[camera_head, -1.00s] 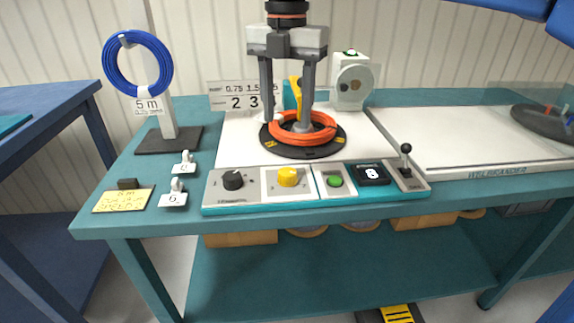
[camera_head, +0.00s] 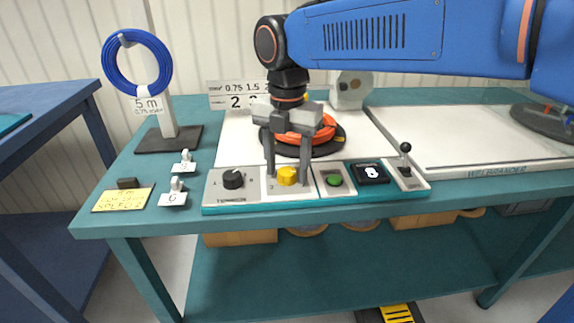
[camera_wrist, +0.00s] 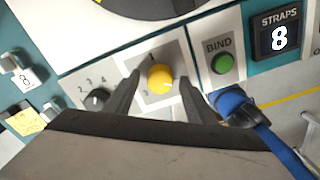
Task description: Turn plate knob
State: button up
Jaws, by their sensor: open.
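The yellow knob (camera_head: 287,176) sits on a white square plate (camera_head: 269,187) of the control panel, between a black knob (camera_head: 233,179) and a green button (camera_head: 334,180). My gripper (camera_head: 287,177) points down at the yellow knob, one finger on each side. In the wrist view the yellow knob (camera_wrist: 160,78) shows between the two fingertips (camera_wrist: 158,75), with gaps on both sides. The jaws are open and hold nothing. The orange cable coil (camera_head: 300,130) on its black round plate (camera_head: 335,140) is partly hidden behind my gripper.
The counter display (camera_head: 371,173) reads 8, with a black-topped lever (camera_head: 405,150) to its right. A blue cable coil (camera_head: 111,65) hangs on a stand at left. Number tags (camera_head: 173,194) and a yellow note (camera_head: 123,200) lie on the bench (camera_head: 115,228). A white board lies at right.

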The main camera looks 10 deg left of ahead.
jog(key=c, duration=1)
jog(key=shift+c, duration=0.2)
jog(key=shift+m, duration=0.5)
jog(key=m, duration=0.3)
jog(key=shift+m, duration=0.4)
jog(key=m, duration=0.5)
jog(key=shift+m, duration=0.3)
jog(key=m, duration=1.3)
jog(key=shift+r+m, duration=0.1)
jog(key=shift+m, duration=0.2)
